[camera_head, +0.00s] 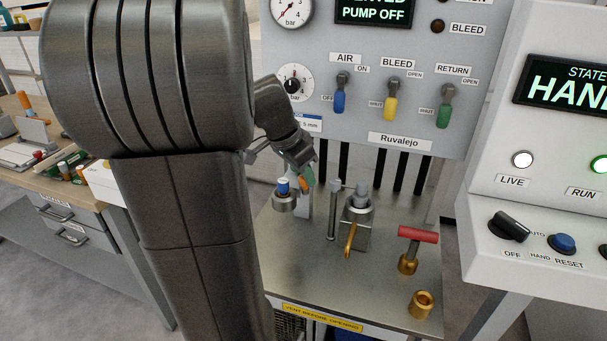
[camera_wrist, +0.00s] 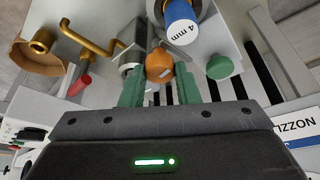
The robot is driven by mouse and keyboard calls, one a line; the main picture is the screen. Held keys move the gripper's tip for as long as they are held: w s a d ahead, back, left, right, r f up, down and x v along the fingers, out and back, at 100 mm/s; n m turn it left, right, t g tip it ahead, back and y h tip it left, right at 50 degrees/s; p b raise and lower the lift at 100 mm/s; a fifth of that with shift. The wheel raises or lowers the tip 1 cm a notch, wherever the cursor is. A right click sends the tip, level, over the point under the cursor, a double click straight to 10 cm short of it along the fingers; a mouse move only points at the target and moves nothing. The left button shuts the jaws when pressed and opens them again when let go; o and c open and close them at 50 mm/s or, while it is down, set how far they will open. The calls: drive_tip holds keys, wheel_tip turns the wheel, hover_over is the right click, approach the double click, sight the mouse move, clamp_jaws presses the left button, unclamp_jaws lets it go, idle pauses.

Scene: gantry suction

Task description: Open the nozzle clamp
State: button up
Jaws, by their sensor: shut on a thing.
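My gripper (camera_head: 306,172) is left of centre in the head view, beside a blue-topped nozzle (camera_head: 283,187) seated in a round holder (camera_head: 284,204). In the wrist view its green fingers (camera_wrist: 159,88) are shut on a rounded orange piece (camera_wrist: 160,66). This orange piece also shows in the head view (camera_head: 304,184). The blue nozzle, marked 4 mm (camera_wrist: 180,24), is just beyond it. A grey clamp-like holder (camera_head: 358,212) with a bent brass lever (camera_head: 349,241) stands to the right, apart from my gripper. I cannot tell whether the clamp is open.
A red-handled brass tool (camera_head: 416,236) and a brass fitting (camera_head: 421,303) stand on the bench (camera_head: 384,290) at right. The panel with toggle switches (camera_head: 390,100) rises behind. A green cap (camera_wrist: 221,67) lies right of my fingers in the wrist view.

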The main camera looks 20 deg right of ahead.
idle(0.3)
drive_tip(key=o, duration=0.7)
drive_tip(key=v, duration=1.4)
drive_tip(key=x, duration=1.4)
